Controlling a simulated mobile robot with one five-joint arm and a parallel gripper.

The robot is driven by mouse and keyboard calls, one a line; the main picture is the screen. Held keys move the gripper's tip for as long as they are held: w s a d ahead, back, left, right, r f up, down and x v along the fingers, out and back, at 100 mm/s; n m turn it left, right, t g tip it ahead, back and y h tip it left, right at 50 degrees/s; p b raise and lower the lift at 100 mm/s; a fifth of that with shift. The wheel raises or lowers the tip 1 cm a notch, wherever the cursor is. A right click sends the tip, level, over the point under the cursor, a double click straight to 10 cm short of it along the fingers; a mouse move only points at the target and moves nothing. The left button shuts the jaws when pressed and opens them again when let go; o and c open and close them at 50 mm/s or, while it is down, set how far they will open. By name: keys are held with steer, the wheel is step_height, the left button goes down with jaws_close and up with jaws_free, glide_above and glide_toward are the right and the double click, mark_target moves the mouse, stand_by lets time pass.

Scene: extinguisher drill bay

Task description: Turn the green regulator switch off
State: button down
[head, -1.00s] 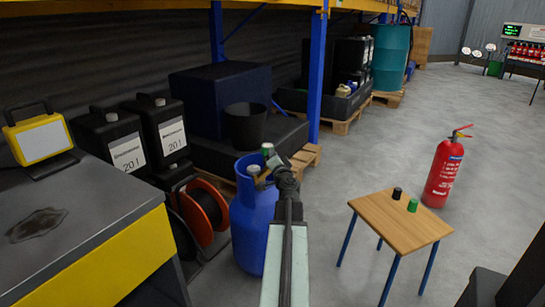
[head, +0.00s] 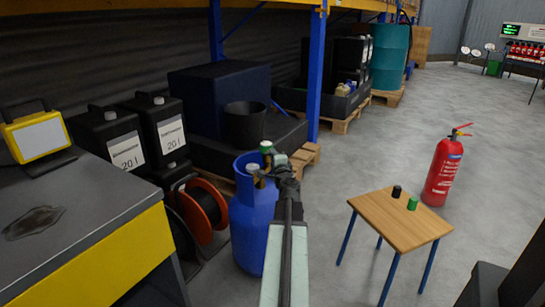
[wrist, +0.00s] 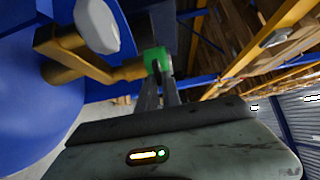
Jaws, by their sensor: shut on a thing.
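The blue gas cylinder (head: 252,225) stands on the floor left of my arm in the head view, and its blue body fills the left of the wrist view (wrist: 35,110). A brass valve (wrist: 85,60) with a pale grey knob (wrist: 97,25) sits at its top. The green regulator switch (wrist: 157,60) is at the outer end of the brass part. It also shows at the cylinder's top in the head view (head: 266,147). My gripper (wrist: 160,78) is shut on the green switch, its fingers partly hiding the switch's lower side.
A small wooden table (head: 400,222) with a black piece (head: 397,192) and a green piece (head: 412,204) stands to the right. A red extinguisher (head: 443,170) is behind it. A grey and yellow bench (head: 100,260) and cable reel (head: 205,210) are left.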

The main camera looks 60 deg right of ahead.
stand_by(0.4)
steer(key=c, duration=1.5)
jaws_free()
steer(key=shift+a, duration=0.1)
